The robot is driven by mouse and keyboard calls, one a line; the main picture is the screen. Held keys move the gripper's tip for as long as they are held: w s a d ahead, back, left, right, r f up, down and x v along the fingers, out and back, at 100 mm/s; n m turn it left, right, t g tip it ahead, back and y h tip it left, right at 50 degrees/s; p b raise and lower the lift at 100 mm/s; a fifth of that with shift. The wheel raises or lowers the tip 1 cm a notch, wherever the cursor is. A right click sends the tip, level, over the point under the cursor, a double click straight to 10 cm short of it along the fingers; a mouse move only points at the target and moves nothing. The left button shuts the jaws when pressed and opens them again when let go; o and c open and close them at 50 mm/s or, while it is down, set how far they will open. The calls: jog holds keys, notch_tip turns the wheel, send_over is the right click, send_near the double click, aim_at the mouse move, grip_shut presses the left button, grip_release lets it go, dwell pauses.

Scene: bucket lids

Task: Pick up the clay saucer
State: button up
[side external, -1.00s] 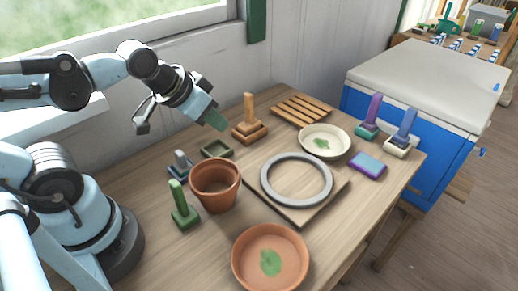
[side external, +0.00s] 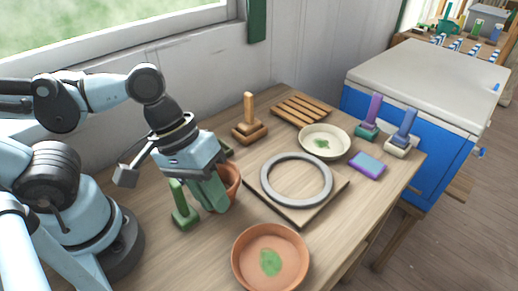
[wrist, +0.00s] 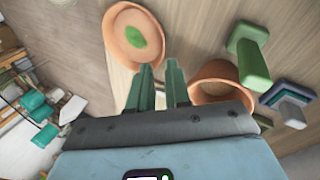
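The clay saucer (side external: 292,259) is a shallow terracotta dish with a green leaf mark inside. It lies on the table near its front edge in the side view. It also shows at the upper left of the wrist view (wrist: 117,45). My gripper covers much of the pot in the side view.
A green block with a handle (side external: 184,216) stands left of the pot. A grey ring on a wooden board (side external: 312,212) lies behind the saucer. A cream saucer (side external: 343,139) with a leaf mark sits farther back. Bare table surrounds the clay saucer.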

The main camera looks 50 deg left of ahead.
send_over(239, 243)
jog(key=a, duration=0.2)
jog(key=shift+s+a+f, duration=0.1)
jog(key=shift+s+f, duration=0.05)
jog(key=shift+f, duration=1.2)
jog(key=shift+s+a+f, duration=0.1)
jog(key=shift+s+f, duration=0.05)
jog(key=shift+f, duration=1.2)
jog(key=shift+d+f, duration=0.1)
jog(key=shift+x, duration=2.5)
jog(key=shift+s, duration=0.1)
jog(key=shift+c, duration=0.3)
grip_shut()
